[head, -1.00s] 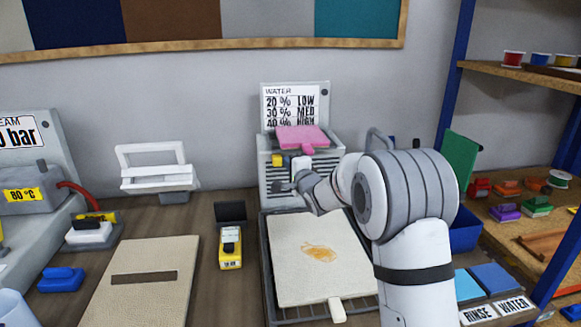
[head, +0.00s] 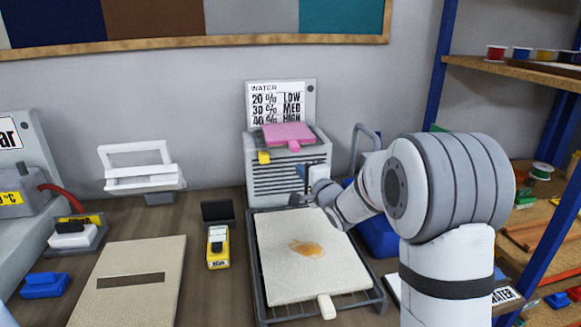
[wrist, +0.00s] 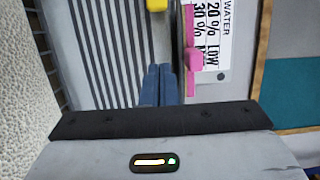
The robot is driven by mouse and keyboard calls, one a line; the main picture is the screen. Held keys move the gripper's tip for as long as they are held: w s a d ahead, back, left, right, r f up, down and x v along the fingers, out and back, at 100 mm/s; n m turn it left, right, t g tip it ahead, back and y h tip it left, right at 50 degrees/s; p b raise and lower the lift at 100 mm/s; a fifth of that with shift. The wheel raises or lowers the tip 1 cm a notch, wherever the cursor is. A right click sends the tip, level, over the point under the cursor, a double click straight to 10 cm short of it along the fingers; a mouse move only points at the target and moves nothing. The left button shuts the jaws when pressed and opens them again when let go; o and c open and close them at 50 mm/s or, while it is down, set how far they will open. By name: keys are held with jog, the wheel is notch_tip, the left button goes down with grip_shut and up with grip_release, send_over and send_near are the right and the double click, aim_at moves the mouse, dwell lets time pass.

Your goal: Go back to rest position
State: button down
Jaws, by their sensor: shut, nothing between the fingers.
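My gripper (wrist: 158,78) is shut and empty; its dark blue fingers lie together in the wrist view. In the head view my arm reaches in from the right. My gripper (head: 303,174) is in front of the grey slatted water unit (head: 268,176), above the back edge of the beige sample (head: 305,262). The sample lies on a dark rack (head: 262,306) and has an orange-brown stain (head: 314,249). The slatted front also shows in the wrist view (wrist: 95,55). I cannot tell the gap between my fingers and the unit.
A pink pad (head: 287,134) lies on top of the water unit. A small yellow device (head: 218,250) and a beige board (head: 128,290) with a dark strip are to the left. A blue bin (head: 377,238) is partly behind my arm. A shelf post (head: 437,80) stands close on the right.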

jog(key=s+d+f+n+g+h+p, duration=0.1)
jog(key=s+d+n+g+h, duration=0.25)
jog(key=s+d, duration=0.4)
jog(key=s+d+f+n+g+h, duration=0.1)
jog(key=s+d+n+g+h, duration=0.25)
jog(key=s, duration=0.65)
jog(key=s+f+n+g, duration=0.1)
jog(key=s+n+g, duration=0.1)
jog(key=s, duration=0.5)
jog(key=s+d+f+n+g+p, duration=0.1)
jog(key=s+n+g, duration=0.1)
jog(key=s, duration=0.6)
jog(key=s+d+f+n+g, duration=0.1)
jog(key=s+g, duration=0.1)
jog(key=s, duration=0.6)
jog(key=shift+d+f+n+g+h, duration=0.2)
jog(key=shift+d+n+g+h, duration=0.1)
jog(key=shift+n+h, duration=0.1)
